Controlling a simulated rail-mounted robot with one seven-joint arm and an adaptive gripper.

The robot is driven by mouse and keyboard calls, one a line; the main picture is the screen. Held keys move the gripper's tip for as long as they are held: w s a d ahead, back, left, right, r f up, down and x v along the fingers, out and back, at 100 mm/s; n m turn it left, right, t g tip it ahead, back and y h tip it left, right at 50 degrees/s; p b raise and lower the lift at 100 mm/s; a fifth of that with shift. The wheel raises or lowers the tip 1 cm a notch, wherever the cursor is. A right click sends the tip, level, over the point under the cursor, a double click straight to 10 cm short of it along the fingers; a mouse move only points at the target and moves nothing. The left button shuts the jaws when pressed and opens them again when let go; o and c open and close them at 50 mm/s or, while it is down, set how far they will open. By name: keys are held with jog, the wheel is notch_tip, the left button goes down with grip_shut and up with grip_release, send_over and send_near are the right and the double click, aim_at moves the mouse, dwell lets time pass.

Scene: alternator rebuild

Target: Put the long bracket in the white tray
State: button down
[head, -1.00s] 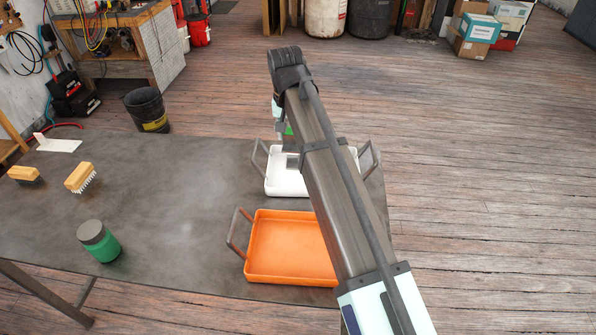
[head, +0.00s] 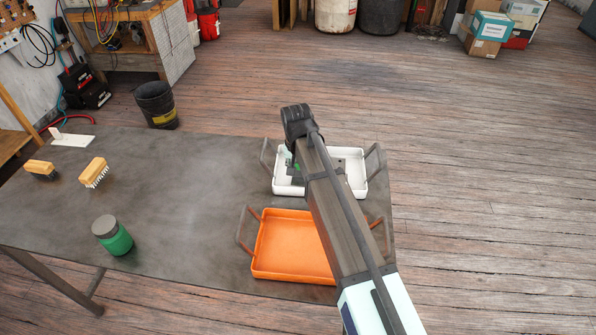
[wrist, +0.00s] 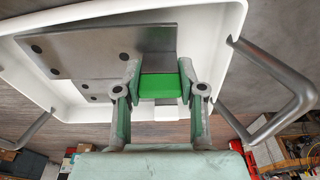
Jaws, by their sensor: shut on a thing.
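The white tray (head: 356,191) stands at the back right of the table, partly hidden by my arm in the head view. In the wrist view its white rim (wrist: 232,25) surrounds a dark grey metal bracket (wrist: 85,52) with several holes. In the head view, the gripper is largely hidden behind my arm, and part of the bracket (head: 341,164) shows.
An orange tray (head: 285,255) stands in front of the white tray. A green jar (head: 113,236), two brushes (head: 94,171) (head: 40,169) and a white angled piece (head: 72,139) are on the left of the table (head: 185,205). The table's middle is clear.

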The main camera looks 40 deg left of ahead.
jog(key=shift+f, duration=1.05)
jog(key=shift+f, duration=0.1)
jog(key=c, duration=0.7)
grip_release()
notch_tip(320, 180, up, 12)
jog(key=s+b, duration=0.1)
jog(key=b, duration=0.1)
jog(key=shift+s+d, duration=0.35)
jog(key=shift+d, duration=0.1)
